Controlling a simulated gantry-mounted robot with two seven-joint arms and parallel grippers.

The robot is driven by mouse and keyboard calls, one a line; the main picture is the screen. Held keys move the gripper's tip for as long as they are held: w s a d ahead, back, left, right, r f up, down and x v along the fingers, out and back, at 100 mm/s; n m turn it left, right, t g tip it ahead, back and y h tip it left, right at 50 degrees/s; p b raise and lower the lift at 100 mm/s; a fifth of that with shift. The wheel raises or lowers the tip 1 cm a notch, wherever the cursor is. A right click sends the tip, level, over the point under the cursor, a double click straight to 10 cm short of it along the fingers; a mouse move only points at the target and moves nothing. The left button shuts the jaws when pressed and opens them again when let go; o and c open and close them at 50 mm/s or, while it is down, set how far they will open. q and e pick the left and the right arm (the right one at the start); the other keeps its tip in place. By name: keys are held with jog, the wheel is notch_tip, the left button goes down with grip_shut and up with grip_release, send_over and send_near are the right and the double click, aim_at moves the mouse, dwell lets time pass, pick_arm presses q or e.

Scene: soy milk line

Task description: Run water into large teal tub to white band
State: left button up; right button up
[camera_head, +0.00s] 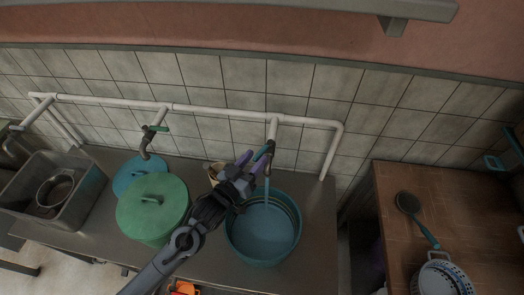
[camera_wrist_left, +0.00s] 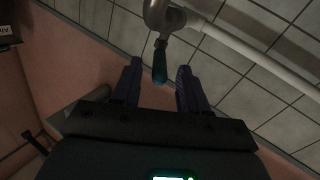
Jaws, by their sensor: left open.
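The large teal tub (camera_head: 262,238) stands on the metal counter below the right-hand tap (camera_head: 271,146). A thin stream of water (camera_head: 266,188) falls from this tap into the tub. A pale band runs around the tub's inner wall near the rim; the exact water level is hard to tell. My left gripper (camera_head: 252,160) is open at the tap, its purple fingers around the teal tap handle (camera_wrist_left: 160,64). In the left wrist view the handle shows between the fingers, with a gap on each side. My left arm crosses in front of the tub's left edge. My right gripper is not in view.
A green lidded pot (camera_head: 152,212) and a blue lid (camera_head: 138,172) sit left of the tub. A metal sink (camera_head: 82,200) is at the far left. A white pipe (camera_head: 215,111) runs along the tiled wall. A wooden table (camera_head: 388,205) with a white colander (camera_head: 442,280) is at right.

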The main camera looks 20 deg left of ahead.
aim_at(268, 144)
pick_arm(q)
jog(key=shift+x, duration=2.15)
jog(key=shift+c, duration=0.3)
grip_shut()
